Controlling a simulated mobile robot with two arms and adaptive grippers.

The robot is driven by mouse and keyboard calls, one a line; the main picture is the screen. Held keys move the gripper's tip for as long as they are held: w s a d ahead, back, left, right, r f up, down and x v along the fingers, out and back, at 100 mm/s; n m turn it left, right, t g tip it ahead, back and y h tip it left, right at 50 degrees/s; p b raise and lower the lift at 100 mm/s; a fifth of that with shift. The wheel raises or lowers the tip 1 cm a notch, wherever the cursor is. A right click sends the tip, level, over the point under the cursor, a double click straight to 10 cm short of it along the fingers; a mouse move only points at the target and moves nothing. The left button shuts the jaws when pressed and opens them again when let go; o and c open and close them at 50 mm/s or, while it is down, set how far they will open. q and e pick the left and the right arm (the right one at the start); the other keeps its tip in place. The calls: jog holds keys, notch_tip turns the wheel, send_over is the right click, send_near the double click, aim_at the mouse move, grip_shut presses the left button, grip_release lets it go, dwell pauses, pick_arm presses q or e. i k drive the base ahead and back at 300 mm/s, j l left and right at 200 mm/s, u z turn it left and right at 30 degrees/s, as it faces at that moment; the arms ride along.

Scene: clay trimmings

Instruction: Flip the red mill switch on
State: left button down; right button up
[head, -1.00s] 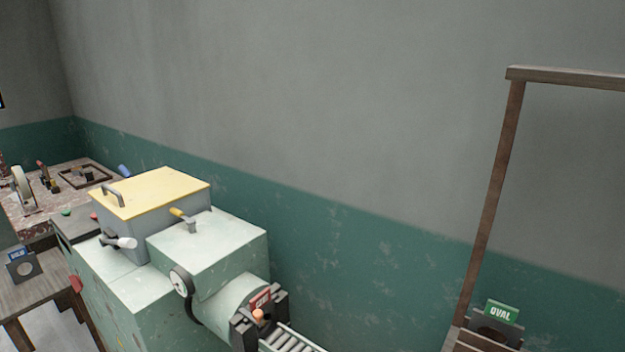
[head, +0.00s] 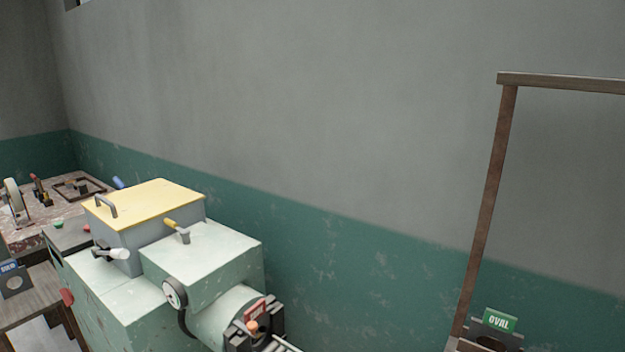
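The mill (head: 130,305) is a pale green machine at the lower left of the head view, with a grey hopper under a yellow lid (head: 150,203). A red part (head: 67,297) sticks out from the left side of its body. A smaller red knob (head: 87,228) and a green knob (head: 58,225) sit on the dark top behind. I cannot tell which red part is the switch, or its position. Neither of my grippers is in view.
A white-handled lever (head: 112,253), yellow-handled lever (head: 177,228) and round gauge (head: 174,294) are on the mill. A wooden table (head: 28,300) stands left.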

aim_at(65, 294)
jog(key=j+u, duration=0.3)
jog(key=u, duration=0.15)
jog(key=i+j+u, duration=0.15)
jog(key=j+u, duration=0.15)
jog(key=u, duration=0.15)
jog(key=i+j+u, duration=0.15)
jog(key=u, duration=0.25)
jog(key=i+j, duration=0.2)
jog(key=i, duration=0.3)
jog(key=i+j, duration=0.25)
jog(key=i, duration=0.25)
jog(key=i+j+z, duration=0.1)
jog(key=i, duration=0.4)
jog(key=i+j, duration=0.65)
jog(key=i, duration=0.35)
